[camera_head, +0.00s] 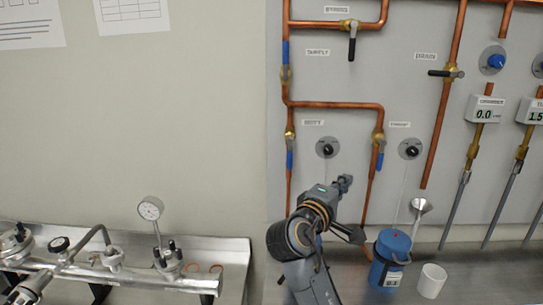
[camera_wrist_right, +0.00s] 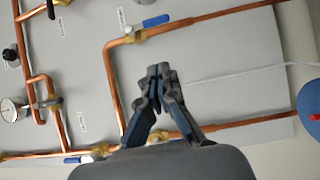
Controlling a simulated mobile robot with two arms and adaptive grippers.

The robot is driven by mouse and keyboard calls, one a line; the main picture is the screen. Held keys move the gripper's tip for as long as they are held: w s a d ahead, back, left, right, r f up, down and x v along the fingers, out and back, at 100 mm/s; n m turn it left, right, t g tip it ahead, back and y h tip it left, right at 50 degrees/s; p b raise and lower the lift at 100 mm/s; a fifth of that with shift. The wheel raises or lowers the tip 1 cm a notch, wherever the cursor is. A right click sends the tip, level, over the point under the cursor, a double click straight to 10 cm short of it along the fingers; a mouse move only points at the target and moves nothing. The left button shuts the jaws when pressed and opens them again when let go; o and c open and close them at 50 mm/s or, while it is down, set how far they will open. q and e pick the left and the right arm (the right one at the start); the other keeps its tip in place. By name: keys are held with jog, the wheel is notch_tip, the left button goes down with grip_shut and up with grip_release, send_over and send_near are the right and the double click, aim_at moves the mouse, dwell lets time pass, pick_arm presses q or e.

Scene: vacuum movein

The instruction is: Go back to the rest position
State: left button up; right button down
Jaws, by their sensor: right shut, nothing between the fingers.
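My right arm comes up from the bottom of the head view, in front of the pipe panel. Its dark gripper (camera_head: 344,184) is in front of the panel's lower part, left of the blue canister (camera_head: 391,258). In the right wrist view the two fingers of the gripper (camera_wrist_right: 158,75) meet at their tips. They are shut with nothing between them, and the panel shows behind. My left gripper is not in view.
A grey panel (camera_head: 400,60) carries copper pipes (camera_head: 340,105) and valves. A white cup (camera_head: 431,281) stands beside the canister on the metal bench. A pump assembly with a round gauge (camera_head: 150,208) is at lower left.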

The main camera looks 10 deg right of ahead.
jog(key=s+a+f+m+g+y, duration=0.15)
jog(key=s+f+y, duration=0.35)
jog(key=f, duration=0.8)
jog(key=s+a+f+m+g+y, duration=0.1)
jog(key=s+f+g+y, duration=0.15)
jog(key=s+f, duration=0.8)
jog(key=s+a+f+m+g+y, duration=0.25)
jog(key=s+f, duration=0.35)
jog(key=s, duration=0.3)
jog(key=s+a+f+m+g+y, duration=0.15)
jog(key=s+a+f+y, duration=0.35)
jog(key=s, duration=0.5)
notch_tip(320, 180, down, 27)
jog(key=s+g, duration=0.1)
jog(key=s+d+f, duration=0.2)
jog(key=s+f, duration=0.6)
jog(key=s+d+f+g+h, duration=0.1)
jog(key=s+f, duration=0.7)
jog(key=shift+s+d+f+g, duration=0.3)
jog(key=shift+s+d+f, duration=0.05)
jog(key=shift+f, duration=0.05)
jog(key=shift+n, duration=0.25)
